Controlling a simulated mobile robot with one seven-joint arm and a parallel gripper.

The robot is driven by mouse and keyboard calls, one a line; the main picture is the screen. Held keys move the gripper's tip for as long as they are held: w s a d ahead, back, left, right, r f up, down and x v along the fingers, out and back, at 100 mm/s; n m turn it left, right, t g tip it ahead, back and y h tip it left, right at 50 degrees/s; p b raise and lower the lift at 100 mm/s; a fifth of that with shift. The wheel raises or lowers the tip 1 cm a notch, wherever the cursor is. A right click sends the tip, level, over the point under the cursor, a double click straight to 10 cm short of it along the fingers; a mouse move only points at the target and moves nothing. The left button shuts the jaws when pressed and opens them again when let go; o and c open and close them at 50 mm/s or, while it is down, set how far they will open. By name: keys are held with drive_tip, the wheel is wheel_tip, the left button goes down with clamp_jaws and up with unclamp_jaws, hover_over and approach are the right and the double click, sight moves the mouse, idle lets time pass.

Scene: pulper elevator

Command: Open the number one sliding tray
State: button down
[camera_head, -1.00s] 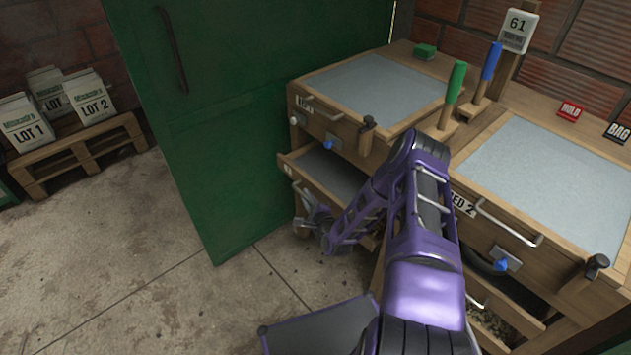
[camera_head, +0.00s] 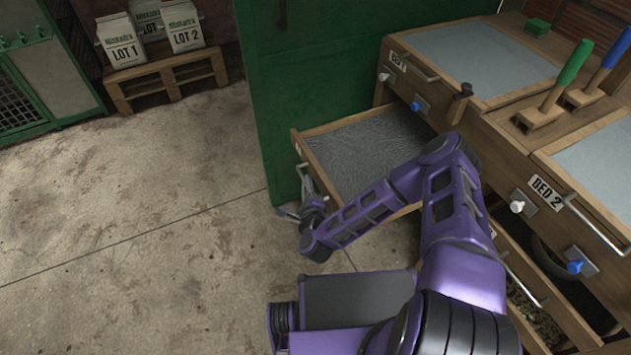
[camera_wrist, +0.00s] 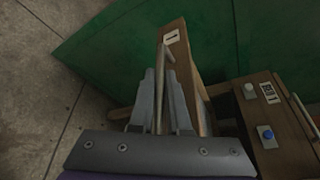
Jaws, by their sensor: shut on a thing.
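The number one sliding tray (camera_head: 372,152) sticks well out from under the Bed 1 cabinet (camera_head: 440,92). Its grey, textured floor is bare in the head view. Its wooden front, with a label "1" (camera_wrist: 171,37), shows in the wrist view. My gripper (camera_head: 311,204) is at the tray's front in the head view. In the wrist view my gripper (camera_wrist: 162,100) is shut on the metal bar handle (camera_wrist: 168,75) of the tray. Part of the tray's right side is hidden behind my arm.
The green door panel (camera_head: 320,75) stands close behind and left of the tray. The Bed 2 unit (camera_head: 565,215) is to the right, with another low drawer. A pallet (camera_head: 165,75) with lot bags is at the back left. The concrete floor on the left is clear.

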drive_tip(key=shift+a, duration=0.15)
drive_tip(key=c, duration=0.9)
unclamp_jaws()
drive_tip(key=shift+s, duration=0.15)
drive_tip(key=p+v, duration=0.2)
drive_tip(key=v, duration=1.5)
drive_tip(key=shift+s+r, duration=0.1)
